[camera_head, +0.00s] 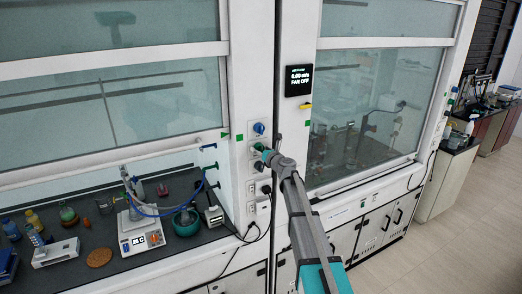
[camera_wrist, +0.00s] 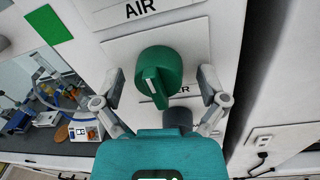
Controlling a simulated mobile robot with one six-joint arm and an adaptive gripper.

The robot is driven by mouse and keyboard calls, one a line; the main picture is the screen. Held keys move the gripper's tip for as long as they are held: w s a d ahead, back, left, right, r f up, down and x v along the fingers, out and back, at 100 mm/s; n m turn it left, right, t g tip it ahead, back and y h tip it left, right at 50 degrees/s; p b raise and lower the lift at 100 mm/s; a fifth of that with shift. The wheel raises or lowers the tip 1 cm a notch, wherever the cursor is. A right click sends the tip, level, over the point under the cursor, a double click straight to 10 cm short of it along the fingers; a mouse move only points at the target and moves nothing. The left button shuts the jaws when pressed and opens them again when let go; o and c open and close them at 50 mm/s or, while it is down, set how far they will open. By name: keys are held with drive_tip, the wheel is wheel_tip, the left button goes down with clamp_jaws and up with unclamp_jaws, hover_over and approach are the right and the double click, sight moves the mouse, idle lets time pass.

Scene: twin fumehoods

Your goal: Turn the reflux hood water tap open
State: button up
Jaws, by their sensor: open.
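A green tap knob (camera_wrist: 160,72) with a raised grip bar sits on a pale plate in the wrist view. A label ending in "ER" shows partly behind it. The grip bar stands close to upright, slightly tilted. My gripper (camera_wrist: 160,80) is open, with one finger on each side of the knob and a visible gap on both sides. In the head view my gripper (camera_head: 268,154) is at the post between the two hoods. The green knob (camera_head: 256,147) is partly hidden by it there.
A blue knob (camera_head: 259,128) sits just above the green one. Sockets (camera_head: 252,188) with plugged cables are below. The left hood's bench holds a scale (camera_head: 140,238), tubing and several vessels. The right hood's sash (camera_head: 375,115) is down and a display (camera_head: 298,80) reads "FAN OFF".

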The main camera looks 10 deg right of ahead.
drive_tip(key=c, duration=1.1)
drive_tip(key=shift+c, duration=0.2)
drive_tip(key=shift+n, duration=0.3)
drive_tip(key=n, duration=0.4)
drive_tip(key=shift+r+p, duration=0.1)
drive_tip(key=shift+p, duration=0.2)
drive_tip(key=n, duration=0.4)
drive_tip(key=shift+h, duration=0.3)
drive_tip(key=n, duration=0.4)
drive_tip(key=shift+n+h+p, duration=0.3)
drive_tip(key=shift+n+p, duration=0.05)
drive_tip(key=shift+n, duration=0.05)
drive_tip(key=n, duration=0.3)
drive_tip(key=shift+n, duration=0.4)
